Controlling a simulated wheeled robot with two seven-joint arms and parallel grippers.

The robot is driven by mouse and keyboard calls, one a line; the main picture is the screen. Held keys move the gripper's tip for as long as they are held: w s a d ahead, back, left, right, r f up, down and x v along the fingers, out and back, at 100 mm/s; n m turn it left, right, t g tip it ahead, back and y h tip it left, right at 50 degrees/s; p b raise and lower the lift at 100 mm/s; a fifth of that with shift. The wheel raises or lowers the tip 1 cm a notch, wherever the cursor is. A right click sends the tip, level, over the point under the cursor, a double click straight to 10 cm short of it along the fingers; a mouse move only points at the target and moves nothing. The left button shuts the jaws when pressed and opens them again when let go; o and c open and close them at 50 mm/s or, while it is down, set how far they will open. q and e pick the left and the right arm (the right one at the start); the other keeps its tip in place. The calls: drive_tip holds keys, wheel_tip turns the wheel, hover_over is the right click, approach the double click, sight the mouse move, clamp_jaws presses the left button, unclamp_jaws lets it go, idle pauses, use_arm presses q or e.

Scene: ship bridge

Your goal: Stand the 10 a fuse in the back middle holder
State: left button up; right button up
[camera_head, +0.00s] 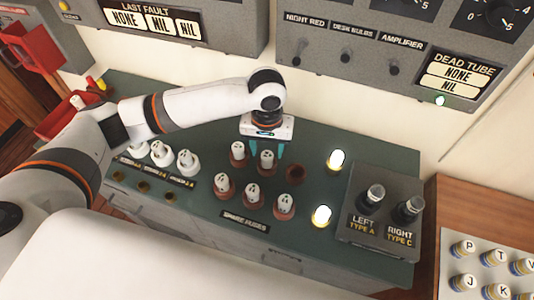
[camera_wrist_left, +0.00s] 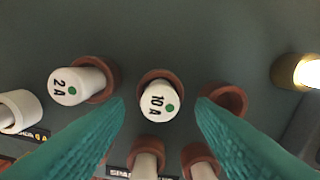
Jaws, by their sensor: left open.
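The 10 A fuse (camera_wrist_left: 158,101), white with a green dot, stands in the brown back middle holder (camera_wrist_left: 158,76). In the head view the fuse (camera_head: 267,157) is in the middle of the back row. My left gripper (camera_head: 267,150) is open, with its teal fingertips on either side of the fuse's top and gaps showing in the left wrist view (camera_wrist_left: 160,105). The 2 A fuse (camera_wrist_left: 76,84) stands in the holder to the left. The back right holder (camera_head: 294,173) is empty. My right gripper is not in view.
Several fuses (camera_head: 252,192) fill the front row beside the spare fuses label (camera_head: 246,222). White fuses (camera_head: 162,153) stand at the left. Lit lamps (camera_head: 337,159) and a grey box with two knobs (camera_head: 377,208) are at the right. Lettered tubes (camera_head: 495,257) sit far right.

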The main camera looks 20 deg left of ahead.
sight(267, 155)
use_arm(q)
wheel_tip(267, 155, up, 9)
drive_tip(key=b, duration=0.1)
drive_tip(key=shift+r, duration=0.2)
idle(0.5)
